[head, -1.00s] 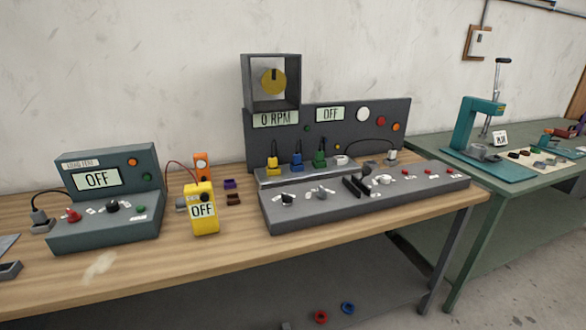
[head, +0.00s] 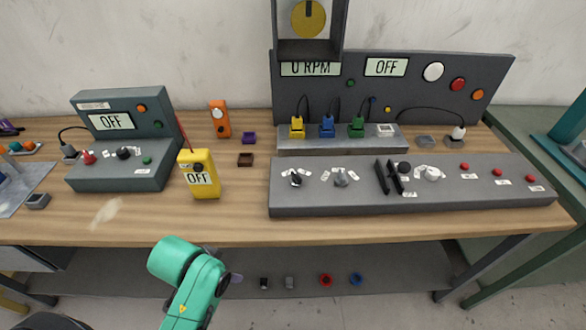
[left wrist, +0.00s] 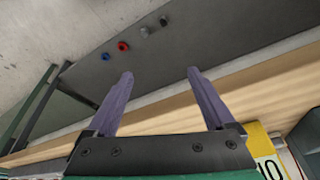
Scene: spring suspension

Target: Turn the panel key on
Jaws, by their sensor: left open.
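The large grey control panel (head: 400,205) stands on the wooden bench, with its upright back (head: 440,80) behind it. Its displays read "0 RPM" and "OFF". A small black switch (head: 296,180) and a grey knob (head: 341,180) sit on its sloped front; I cannot tell which is the key. My left arm comes up from the bottom in the head view, in front of the bench. My left gripper (left wrist: 160,75) is open and empty in the left wrist view, apart from the panel. My right gripper is not in view.
A yellow meter (head: 200,175) and a smaller console (head: 120,178) reading "OFF" stand left of the panel. The wooden bench's (head: 240,232) front strip is clear. Red (head: 326,280) and blue rings (head: 356,280) lie on the lower shelf (head: 400,270).

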